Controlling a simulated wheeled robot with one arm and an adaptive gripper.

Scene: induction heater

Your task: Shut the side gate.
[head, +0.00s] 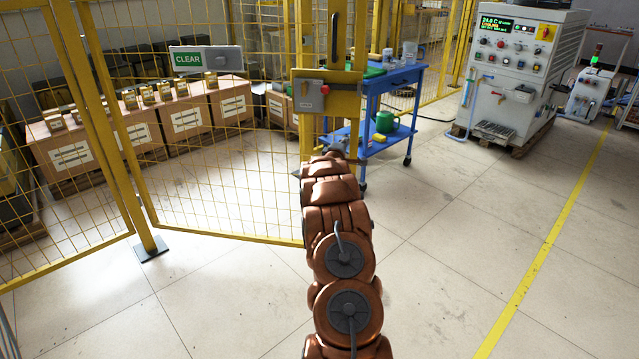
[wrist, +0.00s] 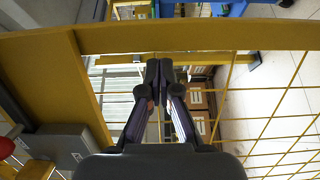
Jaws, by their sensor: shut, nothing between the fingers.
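The side gate (head: 225,238) is a yellow-framed mesh panel left of my arm in the head view. My gripper (head: 322,158) is at the upright, below the box, mostly hidden by my own arm. In the wrist view my gripper (wrist: 158,78) is shut and empty, in front of the gate's yellow frame (wrist: 200,38) and mesh. Contact is unclear.
A CLEAR sign (head: 188,59) hangs at the mesh. Cardboard boxes (head: 125,130) stand behind the fence. A blue cart (head: 385,95) stands just right of the upright, and a white control cabinet (head: 518,75) farther right. The floor right of my arm is open.

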